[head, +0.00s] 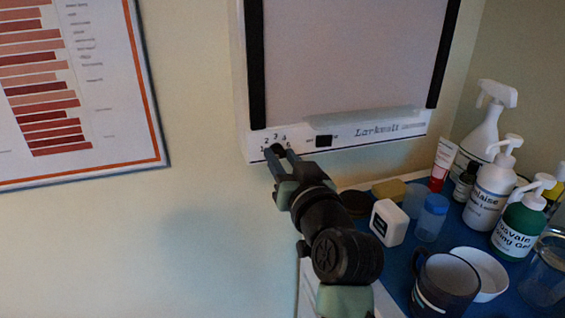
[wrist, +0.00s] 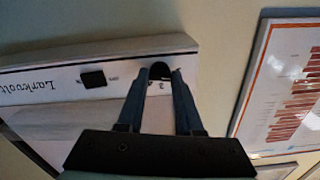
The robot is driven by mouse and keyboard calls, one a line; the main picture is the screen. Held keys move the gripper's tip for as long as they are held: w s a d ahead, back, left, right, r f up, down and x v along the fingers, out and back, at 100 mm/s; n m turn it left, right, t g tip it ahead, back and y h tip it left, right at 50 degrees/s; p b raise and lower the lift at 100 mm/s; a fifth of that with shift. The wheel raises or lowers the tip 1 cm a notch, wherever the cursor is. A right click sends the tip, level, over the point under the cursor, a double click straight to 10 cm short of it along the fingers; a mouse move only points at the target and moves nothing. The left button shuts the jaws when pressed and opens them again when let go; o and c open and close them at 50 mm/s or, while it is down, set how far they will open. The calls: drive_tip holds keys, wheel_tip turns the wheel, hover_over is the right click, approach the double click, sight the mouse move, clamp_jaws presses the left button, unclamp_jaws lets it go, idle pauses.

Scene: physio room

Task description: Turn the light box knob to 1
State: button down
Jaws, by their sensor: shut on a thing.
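The light box (head: 345,60) hangs on the wall with a white frame, dark side strips and a pale, unlit-looking panel. The black knob (wrist: 160,70) shows between my fingertips in the wrist view. My gripper (head: 277,152) is shut on the knob, one finger on each side. In the head view my fingers mostly hide the knob and part of the dial. Which number the knob points to cannot be told. A dark rocker switch (wrist: 93,79) sits beside the dial.
A framed chart (head: 75,90) hangs on the wall to the left. Below right, a blue-topped surface (head: 395,260) holds a mug (head: 445,285), a white bowl, a white box (head: 389,222) and several bottles. The wall between chart and light box is clear.

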idle(0.5)
drive_tip(key=c, duration=0.6)
unclamp_jaws()
drive_tip(key=shift+o, duration=0.2)
drive_tip(key=p+v, duration=0.1)
drive_tip(key=v, duration=1.2)
